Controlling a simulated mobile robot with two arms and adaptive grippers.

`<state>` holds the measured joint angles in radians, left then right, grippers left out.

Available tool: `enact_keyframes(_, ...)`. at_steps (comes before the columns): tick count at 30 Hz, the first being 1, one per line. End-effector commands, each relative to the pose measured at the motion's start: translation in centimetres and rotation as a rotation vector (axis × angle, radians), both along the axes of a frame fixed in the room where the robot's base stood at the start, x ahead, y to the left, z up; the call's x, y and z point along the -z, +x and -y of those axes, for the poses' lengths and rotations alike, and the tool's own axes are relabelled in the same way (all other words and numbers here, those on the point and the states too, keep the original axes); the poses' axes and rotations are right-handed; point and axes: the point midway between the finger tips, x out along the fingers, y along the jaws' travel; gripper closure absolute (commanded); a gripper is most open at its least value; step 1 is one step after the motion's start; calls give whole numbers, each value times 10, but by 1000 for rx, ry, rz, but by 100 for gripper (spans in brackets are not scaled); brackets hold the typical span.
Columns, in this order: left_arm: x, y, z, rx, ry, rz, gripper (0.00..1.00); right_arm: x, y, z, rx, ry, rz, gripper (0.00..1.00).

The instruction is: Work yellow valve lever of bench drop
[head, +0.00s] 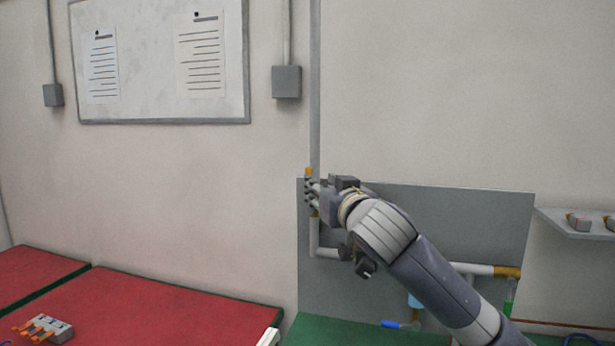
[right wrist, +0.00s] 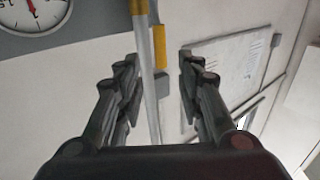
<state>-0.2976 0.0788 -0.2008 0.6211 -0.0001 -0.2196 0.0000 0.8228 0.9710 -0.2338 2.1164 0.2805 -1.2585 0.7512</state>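The yellow valve lever (right wrist: 160,46) shows in the right wrist view as a short flat bar beside the grey vertical drop pipe (right wrist: 150,85). My right gripper (right wrist: 158,62) is open, with one finger on each side of the pipe and lever. I see no finger closed on the lever, and whether one touches it I cannot tell. In the head view my right gripper (head: 313,192) is at the pipe (head: 315,100), in front of the grey panel's left edge. It hides most of the valve; small yellow-orange bits show above and below the fingers. My left gripper is not in view.
A round gauge (right wrist: 32,12) is at the wrist view's upper left. The grey panel (head: 450,215) carries a horizontal pipe (head: 470,268) behind my right arm. Red bench tops (head: 150,305) lie at lower left, with a grey block with orange levers (head: 43,328). A whiteboard (head: 150,90) hangs behind.

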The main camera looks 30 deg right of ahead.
Motion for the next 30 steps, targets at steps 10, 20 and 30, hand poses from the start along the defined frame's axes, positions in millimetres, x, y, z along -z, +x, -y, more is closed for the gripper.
enact_keyframes(10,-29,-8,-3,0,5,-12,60,-3,61,17,0,1,-4,66)
enact_keyframes(20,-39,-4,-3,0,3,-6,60,0,90,25,-1,0,-2,66)
enact_keyframes(30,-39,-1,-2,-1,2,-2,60,1,91,25,-1,-1,-2,75)
